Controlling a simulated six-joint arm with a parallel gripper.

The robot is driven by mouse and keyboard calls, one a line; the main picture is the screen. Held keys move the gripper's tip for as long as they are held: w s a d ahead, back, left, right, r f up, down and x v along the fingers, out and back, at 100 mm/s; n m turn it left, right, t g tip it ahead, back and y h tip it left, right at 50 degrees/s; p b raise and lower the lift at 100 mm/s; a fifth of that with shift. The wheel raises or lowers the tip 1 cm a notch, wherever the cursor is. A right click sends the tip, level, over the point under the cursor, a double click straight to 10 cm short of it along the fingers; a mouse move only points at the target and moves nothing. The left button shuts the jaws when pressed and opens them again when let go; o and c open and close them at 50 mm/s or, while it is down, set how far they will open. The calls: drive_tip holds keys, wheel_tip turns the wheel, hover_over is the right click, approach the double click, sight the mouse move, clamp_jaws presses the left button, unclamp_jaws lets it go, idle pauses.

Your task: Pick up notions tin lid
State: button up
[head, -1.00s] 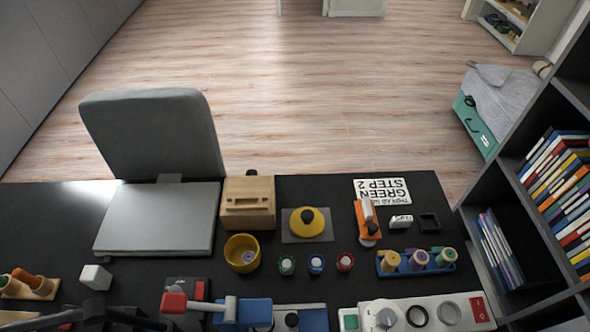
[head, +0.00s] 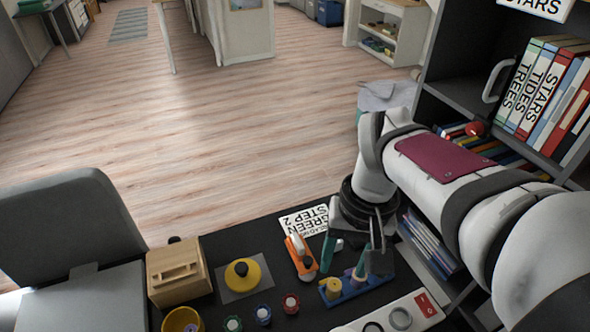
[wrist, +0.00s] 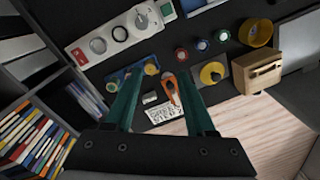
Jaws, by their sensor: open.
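The notions tin lid is a yellow disc with a black knob (head: 252,279), lying on a grey mat (head: 226,294) on the black desk. In the wrist view the lid (wrist: 205,77) lies to the right of my fingers. My gripper (head: 345,258) is open and empty, with teal fingers pointing down over the right part of the desk, near the thread spools. The fingers (wrist: 161,75) also show in the wrist view, apart from the lid. The open yellow tin (head: 180,321) stands nearer the front, partly cut off by the picture edge.
A wooden box (head: 178,277) stands left of the lid. An orange tool (head: 300,258), small red, blue and green pots, and a blue spool rack (head: 340,298) stand to its right or front. A bookshelf (head: 470,95) rises on the right.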

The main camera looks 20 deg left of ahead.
drive_tip(key=w+a+f+n, duration=0.2)
drive_tip(key=w+a+n, duration=0.15)
drive_tip(key=a, duration=0.55)
drive_tip(key=n, duration=0.5)
hover_over(241, 267)
drive_tip(key=d, duration=0.1)
wheel_tip(241, 267, down, 5)
drive_tip(key=shift+t+h, duration=0.3)
drive_tip(key=shift+h, duration=0.1)
drive_tip(key=f, duration=1)
drive_tip(key=a+f, duration=0.1)
drive_tip(key=f, duration=0.5)
drive_tip(key=shift+a, duration=0.1)
clamp_jaws()
